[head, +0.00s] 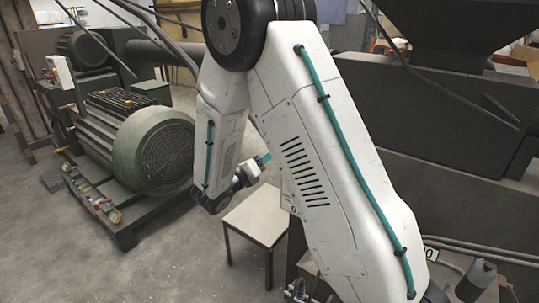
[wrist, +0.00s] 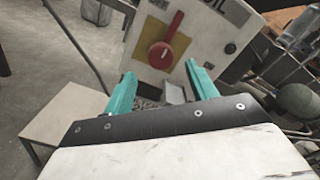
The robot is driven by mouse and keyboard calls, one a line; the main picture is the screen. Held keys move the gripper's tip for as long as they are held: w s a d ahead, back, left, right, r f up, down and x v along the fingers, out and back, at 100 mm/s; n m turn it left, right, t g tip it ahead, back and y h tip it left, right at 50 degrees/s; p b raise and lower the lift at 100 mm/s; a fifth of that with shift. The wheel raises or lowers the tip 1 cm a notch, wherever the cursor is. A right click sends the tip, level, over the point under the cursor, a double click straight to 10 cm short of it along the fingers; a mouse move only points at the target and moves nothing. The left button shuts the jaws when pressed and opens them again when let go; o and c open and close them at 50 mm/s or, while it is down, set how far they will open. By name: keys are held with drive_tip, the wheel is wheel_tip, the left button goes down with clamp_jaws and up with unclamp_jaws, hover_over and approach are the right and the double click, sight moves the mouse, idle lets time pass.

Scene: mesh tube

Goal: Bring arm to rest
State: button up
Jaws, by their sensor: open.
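My gripper (wrist: 159,70) shows in the wrist view as two teal fingers spread apart, with nothing seen held between them. Beyond the fingers is a pale panel (wrist: 195,30) with a red lever (wrist: 165,54) on a yellow plate; the fingers appear apart from it, but the exact gap is unclear. In the head view my white arm (head: 310,150) is folded, with its elbow at the top. There my gripper is mostly hidden behind the arm; only a little teal shows near the wrist.
A small square table (head: 255,222) stands below my wrist; it also shows in the wrist view (wrist: 62,118). A large green motor (head: 155,152) is on the left. Dark machinery (head: 380,95) stands behind and right of my arm. Grey floor is open at the lower left.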

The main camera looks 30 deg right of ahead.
drive_tip(key=shift+s+a, duration=0.15)
drive_tip(key=shift+a, duration=0.25)
drive_tip(key=s+r+m+g+y, duration=0.2)
drive_tip(key=s+m+g+y, duration=0.65)
drive_tip(key=s+m, duration=1)
drive_tip(key=s+a+r+m+t+y, duration=0.3)
drive_tip(key=s+a+r+m+y, duration=0.5)
drive_tip(key=s, duration=0.6)
drive_tip(key=a+r+m, duration=0.2)
drive_tip(key=a+m, duration=0.1)
drive_tip(key=shift+a+t, duration=0.3)
drive_tip(key=shift+t, duration=0.05)
